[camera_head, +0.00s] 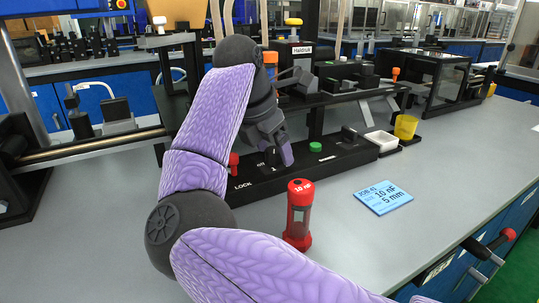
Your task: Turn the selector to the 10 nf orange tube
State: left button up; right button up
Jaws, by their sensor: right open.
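A tube (298,222) with a dark window and a red cap reading "10 nF" stands upright on the bench; it looks red rather than orange. A black panel (325,162) behind it carries "LOCK" and "ON" labels, a red knob (234,162), a green button (315,146) and a dark knob (349,133). I cannot tell which is the selector. My right gripper (276,154) is open, pointing down over the panel's left part between the red knob and green button. It hides part of the panel; contact cannot be told. My left gripper is out of view.
A blue job card (383,197) reading "10 nF, 5 mm" lies right of the tube. A yellow cup (405,127) and a white tray (381,141) stand beyond it. Black machinery fills the back. The grey bench (450,180) is clear at right.

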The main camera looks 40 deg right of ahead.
jog(key=c, duration=0.3)
grip_shut()
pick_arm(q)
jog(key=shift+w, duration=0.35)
